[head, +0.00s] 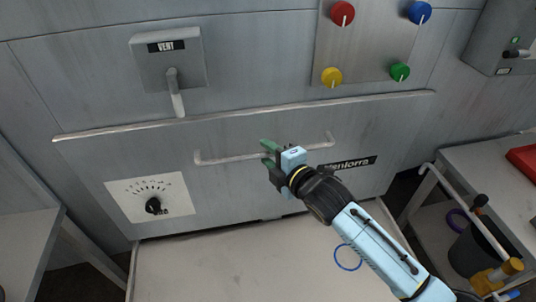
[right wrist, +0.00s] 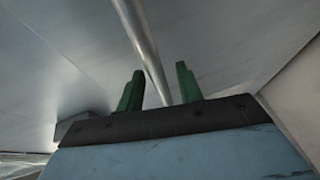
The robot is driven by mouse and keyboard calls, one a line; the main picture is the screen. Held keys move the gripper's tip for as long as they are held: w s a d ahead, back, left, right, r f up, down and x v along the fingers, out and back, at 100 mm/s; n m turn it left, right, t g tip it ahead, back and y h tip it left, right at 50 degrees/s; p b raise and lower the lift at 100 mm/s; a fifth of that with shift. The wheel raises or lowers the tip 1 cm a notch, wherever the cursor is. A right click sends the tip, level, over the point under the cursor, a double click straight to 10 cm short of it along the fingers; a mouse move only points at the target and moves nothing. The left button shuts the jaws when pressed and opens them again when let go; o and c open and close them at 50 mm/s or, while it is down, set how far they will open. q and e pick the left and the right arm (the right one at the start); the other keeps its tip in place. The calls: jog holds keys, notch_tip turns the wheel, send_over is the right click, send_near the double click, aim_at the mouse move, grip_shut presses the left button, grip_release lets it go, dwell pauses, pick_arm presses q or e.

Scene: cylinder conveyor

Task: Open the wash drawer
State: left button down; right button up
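The grey wash drawer front (head: 240,188) spans the middle of the head view and looks flush with the machine. A thin pale bar handle (head: 225,159) runs across it. My right gripper (head: 267,149) is at the middle of this handle, with its green fingers apart. In the right wrist view, the fingers (right wrist: 159,70) stand open and the handle bar (right wrist: 146,50) runs between them, with gaps showing beside it. Whether either finger touches the bar cannot be told. My left gripper is not in view.
A long rail (head: 250,113) runs above the handle. A dial (head: 153,206) is at lower left, a lever box (head: 169,61) above. Coloured knobs, including a red one (head: 342,13), are at upper right. A pale surface (head: 225,265) lies below, and a dark bin (head: 473,255) stands right.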

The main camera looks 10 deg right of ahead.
jog(key=shift+w+a, duration=0.15)
jog(key=shift+w, duration=0.2)
jog(key=shift+c, duration=0.5)
grip_shut()
jog(key=shift+f, duration=0.1)
jog(key=shift+s, duration=0.15)
